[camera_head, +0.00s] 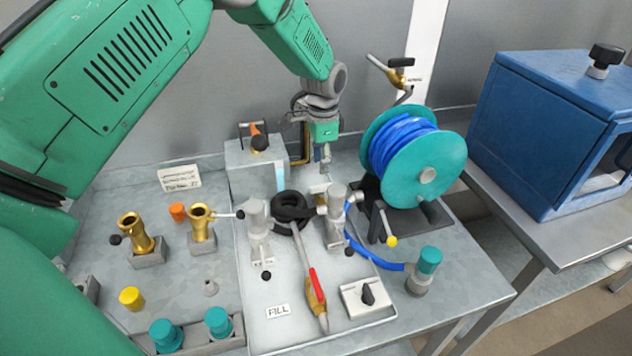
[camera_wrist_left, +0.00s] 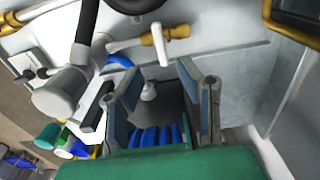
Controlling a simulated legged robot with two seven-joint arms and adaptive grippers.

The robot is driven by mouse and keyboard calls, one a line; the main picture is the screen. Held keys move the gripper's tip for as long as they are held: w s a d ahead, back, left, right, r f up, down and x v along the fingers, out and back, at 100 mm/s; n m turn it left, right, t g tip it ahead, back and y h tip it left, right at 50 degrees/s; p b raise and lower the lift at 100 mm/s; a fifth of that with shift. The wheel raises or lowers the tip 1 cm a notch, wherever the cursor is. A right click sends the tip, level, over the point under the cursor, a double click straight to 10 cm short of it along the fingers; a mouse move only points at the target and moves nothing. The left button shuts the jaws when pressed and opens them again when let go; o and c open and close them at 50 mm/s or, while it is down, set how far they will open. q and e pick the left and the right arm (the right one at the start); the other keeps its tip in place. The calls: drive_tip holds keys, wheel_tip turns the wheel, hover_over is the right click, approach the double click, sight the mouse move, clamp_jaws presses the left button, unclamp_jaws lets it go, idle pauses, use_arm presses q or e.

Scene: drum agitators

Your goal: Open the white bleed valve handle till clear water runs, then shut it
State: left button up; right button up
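A small brass valve (camera_head: 318,188) sits by the upright grey pump fittings at the back of the tray. In the left wrist view the brass valve (camera_wrist_left: 178,32) carries a white handle (camera_wrist_left: 160,45), beyond the fingertips and apart from them. My left gripper (camera_head: 325,164) hangs just above and behind the valve. In the left wrist view its two fingers (camera_wrist_left: 162,74) stand apart with nothing held between them. I see no running water at the valve; its outlet is not clear to see. My right gripper is not in view.
A teal reel (camera_head: 436,164) with blue hose stands close to the right of my left gripper. A grey box (camera_head: 254,165) with an orange-and-black handle stands to its left.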

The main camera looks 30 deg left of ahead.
sight(322, 186)
use_arm(q)
drive_tip(key=f, duration=0.4)
drive_tip(key=f+p, duration=0.1)
drive_tip(key=f, duration=0.2)
drive_tip(key=shift+d, duration=0.25)
drive_tip(key=a+f, duration=0.2)
drive_tip(key=a, duration=0.1)
drive_tip(key=shift+d+r, duration=0.15)
drive_tip(key=shift+d, duration=0.15)
drive_tip(key=d, duration=0.3)
drive_tip(key=shift+w+d+r, duration=0.1)
drive_tip(key=shift+w+r, duration=0.05)
drive_tip(key=shift+r, duration=0.25)
clamp_jaws()
drive_tip(key=shift+d, duration=0.15)
drive_tip(key=shift+s+a+f, duration=0.1)
drive_tip(key=shift+a+f, duration=0.05)
drive_tip(key=shift+a, duration=0.4)
drive_tip(key=shift+s+a+f, duration=0.1)
drive_tip(key=shift+a, duration=0.4)
drive_tip(key=shift+d, duration=0.55)
drive_tip(key=shift+a, duration=0.1)
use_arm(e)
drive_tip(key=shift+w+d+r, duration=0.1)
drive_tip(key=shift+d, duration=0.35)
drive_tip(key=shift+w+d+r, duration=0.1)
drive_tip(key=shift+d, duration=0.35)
